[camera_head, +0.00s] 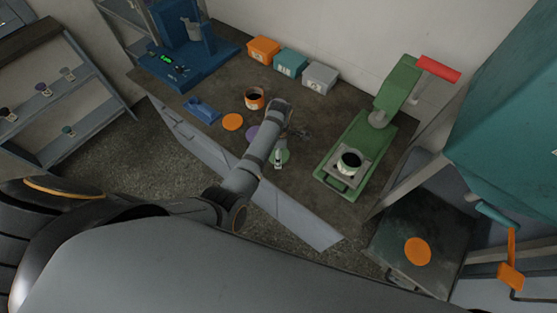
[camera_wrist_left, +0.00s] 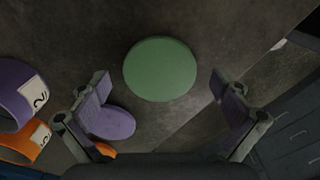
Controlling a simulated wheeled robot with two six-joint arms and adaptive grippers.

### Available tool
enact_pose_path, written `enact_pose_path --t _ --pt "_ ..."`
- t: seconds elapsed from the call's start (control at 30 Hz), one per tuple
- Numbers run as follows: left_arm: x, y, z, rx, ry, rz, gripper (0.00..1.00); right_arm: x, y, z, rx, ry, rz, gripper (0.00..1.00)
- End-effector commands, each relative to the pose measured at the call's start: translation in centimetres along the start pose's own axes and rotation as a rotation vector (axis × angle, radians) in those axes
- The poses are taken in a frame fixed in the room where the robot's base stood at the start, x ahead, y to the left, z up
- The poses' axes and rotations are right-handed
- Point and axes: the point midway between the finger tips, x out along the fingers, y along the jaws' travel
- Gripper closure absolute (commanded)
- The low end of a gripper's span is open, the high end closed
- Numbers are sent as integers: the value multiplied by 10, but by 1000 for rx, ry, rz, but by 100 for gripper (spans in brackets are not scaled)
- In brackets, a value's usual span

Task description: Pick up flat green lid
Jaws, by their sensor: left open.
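The flat green lid (camera_wrist_left: 160,69) lies on the dark bench in the left wrist view, just ahead of and between my finger tips. In the head view the green lid (camera_head: 285,156) is partly hidden behind my left arm. My left gripper (camera_wrist_left: 162,88) is open and empty, with one finger on each side of the lid's line and a gap to it on both sides. My right gripper is not in view.
A flat purple lid (camera_wrist_left: 107,123) lies beside my left-hand finger. Purple (camera_wrist_left: 18,94) and orange (camera_wrist_left: 29,145) labelled rings are at the left. An orange lid (camera_head: 232,122), orange container (camera_head: 255,98) and green press (camera_head: 397,88) stand on the bench. The bench edge is close.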

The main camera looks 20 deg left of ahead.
Motion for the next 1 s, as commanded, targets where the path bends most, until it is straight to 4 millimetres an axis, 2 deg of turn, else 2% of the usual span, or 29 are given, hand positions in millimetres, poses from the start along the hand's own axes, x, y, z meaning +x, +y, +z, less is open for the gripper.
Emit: enact_pose_path --t 0.03,0.27,0.5,0.57,0.87,1.0 --pt "9 0 0 0 -1 1 0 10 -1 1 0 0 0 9" --pt "5 0 0 0 -1 2 0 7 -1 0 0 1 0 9" --pt "6 0 0 0 -1 1 33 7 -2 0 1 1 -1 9" --pt "6 0 0 0 -1 1 39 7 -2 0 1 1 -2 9" --pt "5 0 0 0 -1 1 40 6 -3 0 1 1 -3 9" --pt "-2 1 -1 1 0 1 40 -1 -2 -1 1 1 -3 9"
